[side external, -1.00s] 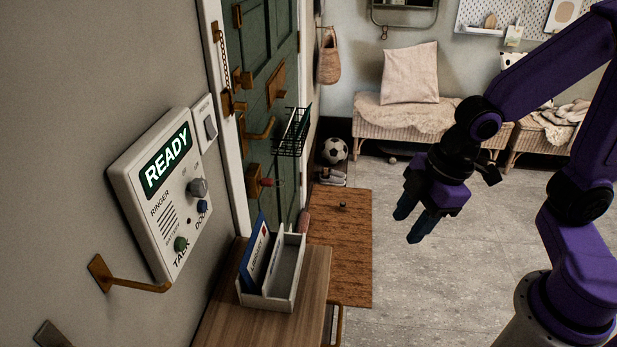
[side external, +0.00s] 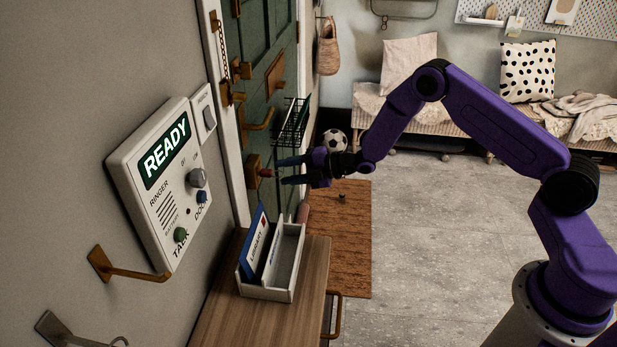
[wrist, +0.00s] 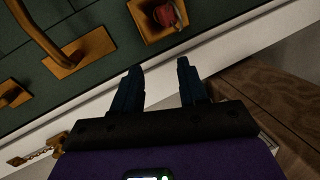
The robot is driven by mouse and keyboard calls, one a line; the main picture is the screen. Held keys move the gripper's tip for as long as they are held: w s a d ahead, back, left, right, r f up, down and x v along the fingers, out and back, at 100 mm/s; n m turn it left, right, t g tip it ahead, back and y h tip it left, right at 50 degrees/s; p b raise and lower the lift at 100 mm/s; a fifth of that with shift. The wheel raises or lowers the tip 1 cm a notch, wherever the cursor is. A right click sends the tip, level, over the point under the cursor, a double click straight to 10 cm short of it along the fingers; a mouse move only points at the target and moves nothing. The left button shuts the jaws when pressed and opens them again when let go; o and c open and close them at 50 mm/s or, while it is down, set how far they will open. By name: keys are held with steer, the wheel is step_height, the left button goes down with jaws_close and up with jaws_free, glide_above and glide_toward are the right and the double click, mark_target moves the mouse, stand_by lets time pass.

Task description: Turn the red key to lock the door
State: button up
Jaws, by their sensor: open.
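The red key (side external: 266,173) sticks out of a brass lock plate (side external: 252,180) on the green door (side external: 258,65). My gripper (side external: 281,172) points left at the key, with its dark blue fingers apart and nothing held between them. In the wrist view the red key (wrist: 167,15) and its brass plate (wrist: 150,32) lie at the top edge, beyond the open fingertips of my gripper (wrist: 158,66). The key is partly cut off there. I cannot tell how far it is turned.
A black wire basket (side external: 292,122) hangs on the door just above my fingers, near a brass handle (side external: 262,121). Below stands a wooden cabinet (side external: 215,320) with a letter tray (side external: 268,293). An intercom panel (side external: 150,215) is on the left wall. Open floor (side external: 430,235) lies to the right.

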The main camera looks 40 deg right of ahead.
mark_target(272, 171)
steer(key=d+f+n+t+y, duration=0.2)
steer(key=d+f+y, duration=0.1)
steer(key=d+f, duration=0.25)
steer(key=shift+w+d+r+x, duration=0.1)
steer(key=shift+x, duration=1.55)
steer(key=shift+w+d+r+x, duration=0.1)
steer(key=shift+x, duration=1.5)
steer(key=shift+w+d+r+x, duration=0.1)
steer(key=shift+x, duration=1.55)
steer(key=shift+s, duration=0.1)
steer(key=shift+n, duration=0.3)
jaws_close()
